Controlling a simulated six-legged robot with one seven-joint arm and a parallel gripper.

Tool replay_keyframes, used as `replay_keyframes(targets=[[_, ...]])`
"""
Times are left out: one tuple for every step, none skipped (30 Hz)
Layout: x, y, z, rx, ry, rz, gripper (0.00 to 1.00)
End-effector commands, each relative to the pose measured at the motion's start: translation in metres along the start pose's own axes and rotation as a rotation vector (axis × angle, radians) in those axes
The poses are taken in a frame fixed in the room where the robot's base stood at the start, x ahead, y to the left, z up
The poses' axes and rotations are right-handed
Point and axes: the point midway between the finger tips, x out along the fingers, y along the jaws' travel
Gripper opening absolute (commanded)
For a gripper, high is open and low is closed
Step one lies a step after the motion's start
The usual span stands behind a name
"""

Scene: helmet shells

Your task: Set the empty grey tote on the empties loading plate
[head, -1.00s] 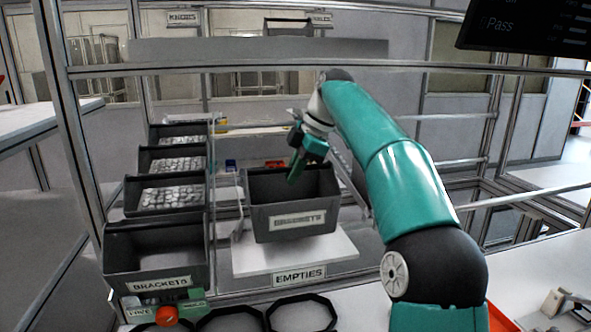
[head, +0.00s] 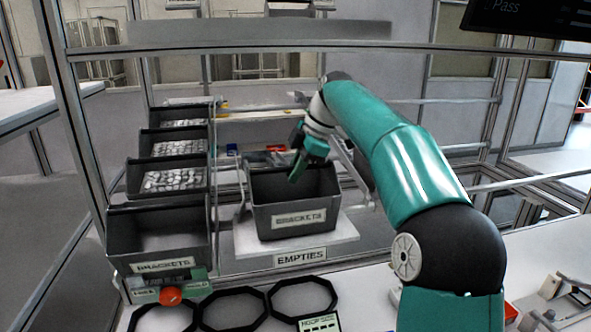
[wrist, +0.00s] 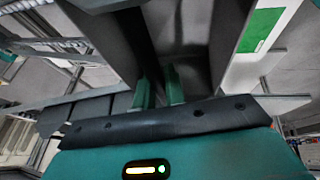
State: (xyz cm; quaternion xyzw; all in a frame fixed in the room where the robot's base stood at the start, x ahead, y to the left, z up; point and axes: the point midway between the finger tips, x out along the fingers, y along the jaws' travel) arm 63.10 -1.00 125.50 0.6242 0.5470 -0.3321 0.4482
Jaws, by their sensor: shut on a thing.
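The grey tote (head: 265,215), labelled BRACKETS, is upright and looks empty inside. It is over the white loading plate (head: 248,242), whose front carries the EMPTIES label (head: 300,257). I cannot tell whether the tote's bottom touches the plate or is slightly above it. My gripper (head: 298,172) is shut on the tote's wall, reaching in from behind. In the wrist view, the green fingers of my gripper (wrist: 160,90) straddle a dark grey wall of the tote (wrist: 192,40). The fingertips' contact is partly hidden.
A larger grey bin labelled BRACKETS (head: 160,262) stands close left of the plate. Bins of metal parts (head: 172,180) rise behind it. Black octagonal rings (head: 233,308) lie on the front table. Frame rails (head: 300,50) cross behind my arm.

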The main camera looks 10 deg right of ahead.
Motion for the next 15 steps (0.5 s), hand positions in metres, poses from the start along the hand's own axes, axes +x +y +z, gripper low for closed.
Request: replay_keyframes(targets=[[0.0002, -0.0001, 0.0000, 0.000, 0.000, 0.001, 0.00], [0.0006, -0.0001, 0.0002, 0.000, 0.000, 0.001, 0.00], [0.0011, -0.0002, 0.0004, 0.000, 0.000, 0.001, 0.00], [0.0015, -0.0003, 0.0006, 0.000, 0.000, 0.001, 0.00], [0.0020, -0.0004, 0.0008, 0.000, 0.000, 0.001, 0.00], [0.0026, -0.0006, 0.0011, 0.000, 0.000, 0.001, 0.00], [0.0030, -0.0007, 0.0012, 0.000, 0.000, 0.001, 0.00], [0.0034, -0.0008, 0.0014, 0.000, 0.000, 0.001, 0.00], [0.0041, -0.0009, 0.0017, 0.000, 0.000, 0.001, 0.00], [0.0046, -0.0011, 0.0019, 0.000, 0.000, 0.001, 0.00], [0.0051, -0.0012, 0.0021, 0.000, 0.000, 0.001, 0.00], [0.0058, -0.0014, 0.0024, 0.000, 0.000, 0.000, 0.00], [0.0064, -0.0015, 0.0026, 0.000, 0.000, 0.000, 0.00], [0.0069, -0.0016, 0.0029, 0.000, 0.000, 0.000, 0.00], [0.0068, -0.0016, 0.0028, 0.000, 0.000, 0.000, 0.18]])
